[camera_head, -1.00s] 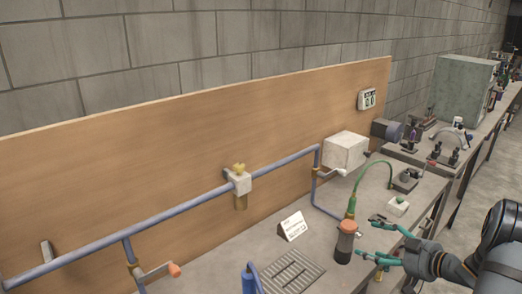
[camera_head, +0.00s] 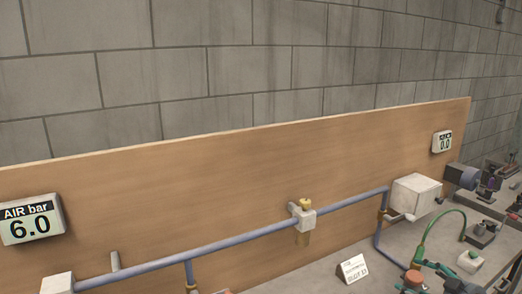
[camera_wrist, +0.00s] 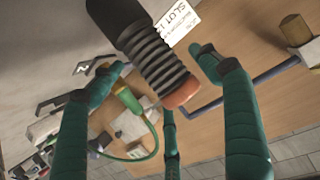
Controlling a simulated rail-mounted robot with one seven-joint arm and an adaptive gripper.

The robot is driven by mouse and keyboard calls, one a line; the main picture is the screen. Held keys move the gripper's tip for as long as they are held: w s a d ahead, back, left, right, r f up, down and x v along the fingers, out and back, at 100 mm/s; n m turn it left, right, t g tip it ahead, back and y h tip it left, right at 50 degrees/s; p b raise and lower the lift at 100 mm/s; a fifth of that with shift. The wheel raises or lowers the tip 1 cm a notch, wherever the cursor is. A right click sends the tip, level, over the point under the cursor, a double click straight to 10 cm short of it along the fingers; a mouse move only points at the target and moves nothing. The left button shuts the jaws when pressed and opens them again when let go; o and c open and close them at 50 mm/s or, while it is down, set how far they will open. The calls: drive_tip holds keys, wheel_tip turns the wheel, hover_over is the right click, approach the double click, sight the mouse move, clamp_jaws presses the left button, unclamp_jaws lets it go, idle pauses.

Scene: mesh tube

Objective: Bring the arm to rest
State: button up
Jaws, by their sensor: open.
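My gripper (camera_head: 430,272) shows only partly at the lower right of the head view, beside an orange-capped cylinder (camera_head: 412,279) on the bench. In the wrist view my gripper (camera_wrist: 160,80) has its teal fingers spread wide apart. The cylinder there is black and ribbed (camera_wrist: 150,45) with an orange end. It appears beyond the open fingers, and no finger is seen closed on it. Most of my arm is outside the head view.
A blue pipe (camera_head: 240,232) with a brass-topped valve (camera_head: 303,215) runs along the wooden panel (camera_head: 200,180). A white box (camera_head: 415,196), a slot card (camera_head: 352,269) and a green hose (camera_head: 450,214) are near the gripper.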

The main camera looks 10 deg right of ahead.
drive_tip(key=shift+s, duration=0.1)
drive_tip(key=shift+f, duration=0.45)
wheel_tip(320, 180, down, 2)
drive_tip(key=shift+f, duration=0.1)
drive_tip(key=v, duration=1.2)
drive_tip(key=x, duration=1.2)
drive_tip(key=shift+a+f, duration=0.1)
drive_tip(key=shift+a, duration=0.05)
wheel_tip(320, 180, up, 4)
drive_tip(key=shift+r, duration=0.1)
drive_tip(key=shift+s+d+r, duration=0.15)
drive_tip(key=shift+d+r, duration=0.1)
drive_tip(key=shift+d, duration=0.2)
